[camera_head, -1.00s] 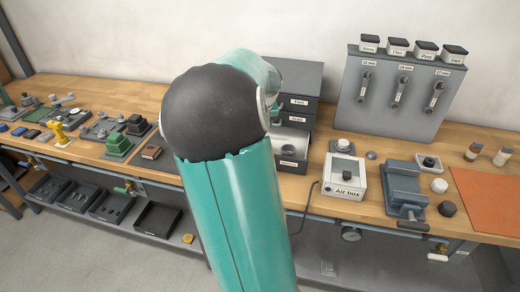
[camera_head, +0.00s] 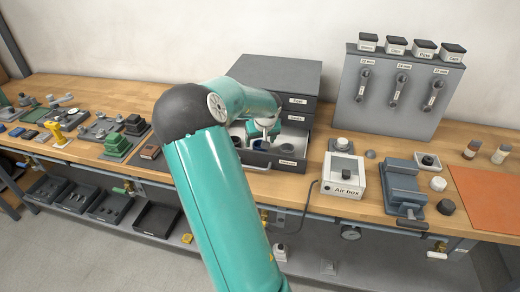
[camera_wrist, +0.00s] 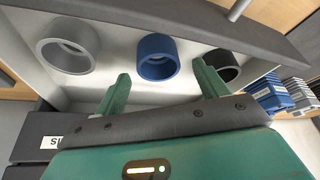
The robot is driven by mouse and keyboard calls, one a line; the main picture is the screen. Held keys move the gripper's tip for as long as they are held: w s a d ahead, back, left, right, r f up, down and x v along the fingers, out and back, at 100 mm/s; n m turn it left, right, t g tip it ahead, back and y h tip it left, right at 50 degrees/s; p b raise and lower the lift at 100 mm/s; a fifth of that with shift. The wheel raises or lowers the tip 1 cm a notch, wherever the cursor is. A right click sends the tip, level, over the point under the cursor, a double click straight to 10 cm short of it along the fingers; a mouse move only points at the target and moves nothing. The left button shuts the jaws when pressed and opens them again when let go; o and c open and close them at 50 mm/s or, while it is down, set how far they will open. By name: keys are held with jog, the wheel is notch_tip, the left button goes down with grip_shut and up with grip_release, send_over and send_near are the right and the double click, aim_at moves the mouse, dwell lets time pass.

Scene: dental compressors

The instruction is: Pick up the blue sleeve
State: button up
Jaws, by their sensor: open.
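The blue sleeve (camera_wrist: 156,66) is a short, thick-walled ring in the open drawer, between a grey sleeve (camera_wrist: 70,46) and a black sleeve (camera_wrist: 226,64) in the wrist view. My gripper (camera_wrist: 161,72) is open and empty. Its two green fingers point toward the blue sleeve, one to each side of it in the picture. I cannot tell how much height separates the fingertips from the sleeve. In the head view the gripper end hangs over the open drawer (camera_head: 258,161), and my arm hides part of its inside.
The drawer belongs to a dark grey cabinet (camera_head: 275,72) at the wall. Its walls stand close around the sleeves. An Air box (camera_head: 343,190) and a blue-grey vise (camera_head: 404,190) stand to the right. Blue stacked items (camera_wrist: 270,95) show at the wrist view's right.

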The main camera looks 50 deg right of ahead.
jog(key=shift+x, duration=1.55)
jog(key=shift+s, duration=0.1)
jog(key=c, duration=1.1)
